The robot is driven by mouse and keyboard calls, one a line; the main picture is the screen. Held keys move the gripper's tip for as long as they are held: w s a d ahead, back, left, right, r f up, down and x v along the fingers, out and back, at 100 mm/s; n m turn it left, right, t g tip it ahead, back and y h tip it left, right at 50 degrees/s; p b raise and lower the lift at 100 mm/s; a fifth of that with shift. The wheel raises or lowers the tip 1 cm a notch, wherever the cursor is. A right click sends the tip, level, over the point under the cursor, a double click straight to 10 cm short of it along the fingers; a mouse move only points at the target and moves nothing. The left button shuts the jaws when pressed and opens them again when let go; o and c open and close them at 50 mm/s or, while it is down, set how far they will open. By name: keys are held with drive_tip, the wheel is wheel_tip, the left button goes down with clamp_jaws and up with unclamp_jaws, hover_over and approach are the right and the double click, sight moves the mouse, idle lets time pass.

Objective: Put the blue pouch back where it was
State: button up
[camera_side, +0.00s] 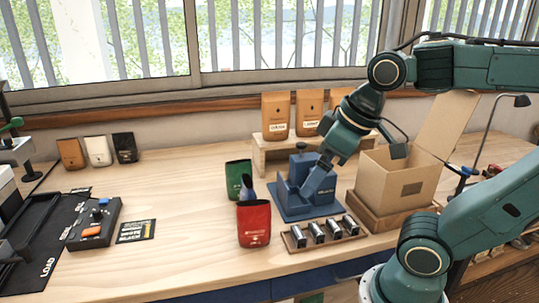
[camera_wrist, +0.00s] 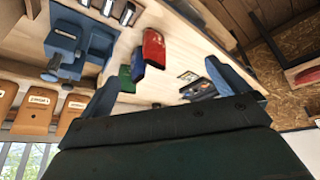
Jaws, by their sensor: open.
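The blue pouch (camera_side: 248,190) stands on the table between the green pouch (camera_side: 238,175) behind it and the red pouch (camera_side: 254,224) in front, which hides most of it in the side view. In the wrist view the blue pouch (camera_wrist: 138,62) shows between the green pouch (camera_wrist: 125,79) and the red pouch (camera_wrist: 153,48). My gripper (camera_wrist: 166,85) is open and empty, its two blue fingers spread wide, apart from the pouches. In the side view my gripper is to the right of the pouches, and its fingers are hard to separate from the blue device.
The blue device (camera_side: 292,205) stands right of the pouches. A rack (camera_side: 328,243) holds several metal cylinders. An open cardboard box (camera_side: 385,180) stands at right. Brown pouches (camera_side: 276,115) stand on a wooden shelf.

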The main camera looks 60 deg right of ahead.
drive_tip(key=shift+s+a+f+m, duration=0.1)
drive_tip(key=shift+s+f+m, duration=0.15)
drive_tip(key=shift+s, duration=0.3)
drive_tip(key=shift+s+a+f+m, duration=0.15)
drive_tip(key=shift+s+f, duration=0.15)
drive_tip(key=shift+s, duration=0.25)
